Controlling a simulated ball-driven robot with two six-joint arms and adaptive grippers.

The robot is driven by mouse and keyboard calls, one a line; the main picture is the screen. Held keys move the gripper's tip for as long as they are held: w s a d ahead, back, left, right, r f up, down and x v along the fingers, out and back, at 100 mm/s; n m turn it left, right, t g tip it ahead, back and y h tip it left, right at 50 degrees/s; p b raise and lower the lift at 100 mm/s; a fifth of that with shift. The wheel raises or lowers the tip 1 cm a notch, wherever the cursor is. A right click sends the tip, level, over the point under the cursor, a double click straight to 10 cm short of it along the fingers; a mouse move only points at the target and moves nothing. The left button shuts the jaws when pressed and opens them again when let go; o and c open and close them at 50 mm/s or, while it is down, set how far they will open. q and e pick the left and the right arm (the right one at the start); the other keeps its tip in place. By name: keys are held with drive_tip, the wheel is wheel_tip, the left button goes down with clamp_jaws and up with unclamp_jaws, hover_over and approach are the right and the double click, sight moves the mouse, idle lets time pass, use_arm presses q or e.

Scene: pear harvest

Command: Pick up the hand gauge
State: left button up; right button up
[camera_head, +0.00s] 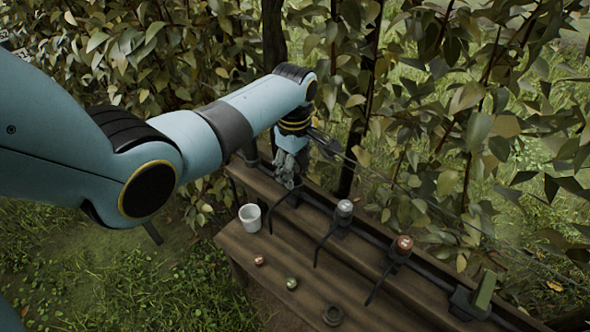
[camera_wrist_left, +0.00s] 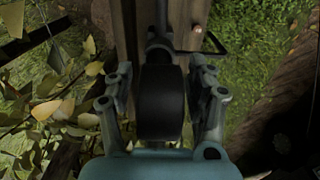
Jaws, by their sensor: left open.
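My left gripper (camera_head: 287,172) points down over the far left end of the wooden bench (camera_head: 247,246), close to the back rail. In the left wrist view its two fingers (camera_wrist_left: 161,103) stand apart on either side of a dark, thick rounded body (camera_wrist_left: 160,98), probably the hand gauge. A gap shows beside it, so the fingers are not visibly closed on it. In the head view the gripper hides most of this thing. A thin black hooked bracket (camera_wrist_left: 207,43) shows just beyond it. My right gripper is in neither view.
A white cup (camera_head: 250,218) stands on the bench. Along the rail are a silver-topped tool (camera_head: 344,208), a red-topped one (camera_head: 402,246) and a green block (camera_head: 485,289). Leafy branches (camera_head: 465,110) crowd the back.

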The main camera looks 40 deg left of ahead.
use_arm(q)
drive_tip(key=shift+f, duration=0.5)
drive_tip(key=shift+c, duration=0.2)
clamp_jaws()
drive_tip(key=shift+r, duration=0.15)
